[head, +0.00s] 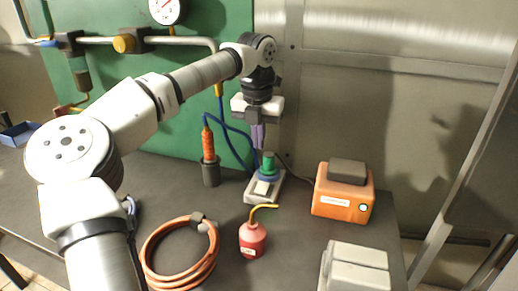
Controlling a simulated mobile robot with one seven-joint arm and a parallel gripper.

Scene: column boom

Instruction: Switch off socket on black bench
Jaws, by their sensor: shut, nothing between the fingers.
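A socket (276,192) with a pale grey base sits on the black bench (310,237), right of the bench's middle. A green plug (268,160) with a blue collar stands upright at its back. A cream rocker switch (262,187) shows on its front; which way it is tipped is too small to tell. My gripper (258,146) points down above the socket, close to the plug in the picture. Its purple-grey fingers are shut and empty. I cannot tell how far the fingertips are from the plug.
A red oil bottle (253,240) with a yellow spout stands in front of the socket. An orange box (343,195) is to the right, a pale grey box (355,268) front right. An orange-handled tool (208,145) in a holder and a hose coil (160,232) lie left. Blue cable hangs behind.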

